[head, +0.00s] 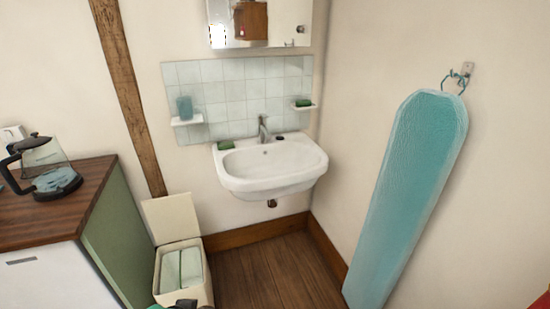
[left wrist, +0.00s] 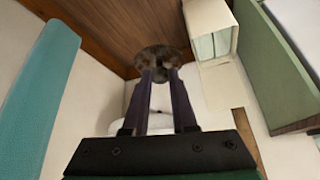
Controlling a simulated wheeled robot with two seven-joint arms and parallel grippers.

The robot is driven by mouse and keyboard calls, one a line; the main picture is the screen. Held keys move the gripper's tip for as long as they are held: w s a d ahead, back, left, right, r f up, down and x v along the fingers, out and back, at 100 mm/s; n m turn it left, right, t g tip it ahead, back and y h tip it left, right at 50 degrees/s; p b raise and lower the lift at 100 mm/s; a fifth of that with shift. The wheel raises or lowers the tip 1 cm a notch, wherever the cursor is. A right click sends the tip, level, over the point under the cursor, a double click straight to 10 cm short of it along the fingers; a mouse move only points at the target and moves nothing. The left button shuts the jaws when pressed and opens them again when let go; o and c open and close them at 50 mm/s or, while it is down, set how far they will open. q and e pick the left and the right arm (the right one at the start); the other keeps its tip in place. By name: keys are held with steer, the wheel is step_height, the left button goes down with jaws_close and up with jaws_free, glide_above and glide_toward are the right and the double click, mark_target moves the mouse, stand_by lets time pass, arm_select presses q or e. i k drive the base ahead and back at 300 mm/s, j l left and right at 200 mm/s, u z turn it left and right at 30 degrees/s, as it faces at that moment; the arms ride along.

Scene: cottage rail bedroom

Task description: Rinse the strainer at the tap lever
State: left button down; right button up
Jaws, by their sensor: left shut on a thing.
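The strainer (left wrist: 160,57) shows in the left wrist view as a dark brownish round thing at the fingertips of my left gripper (left wrist: 161,76), which is shut on it. Its mesh and handle are too small to make out. The tap (head: 264,130) with its lever stands at the back of the white washbasin (head: 258,180) in the head view. In the left wrist view the basin is largely hidden behind the gripper. The strainer is not visible in the head view, and my right gripper is in neither view.
A white bin (head: 206,284) with its lid up stands on the floor left of the basin. A wooden-topped counter (head: 90,189) with a kettle (head: 45,166) is at left. A teal ironing board (head: 405,200) hangs at right. Green soap (head: 226,145) lies on the basin's rim.

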mark_target(261, 117)
steer(key=i+j+z, duration=0.45)
steer(key=i+j, duration=0.25)
steer(key=i, duration=0.15)
steer(key=i+l, duration=0.2)
steer(key=i, duration=0.25)
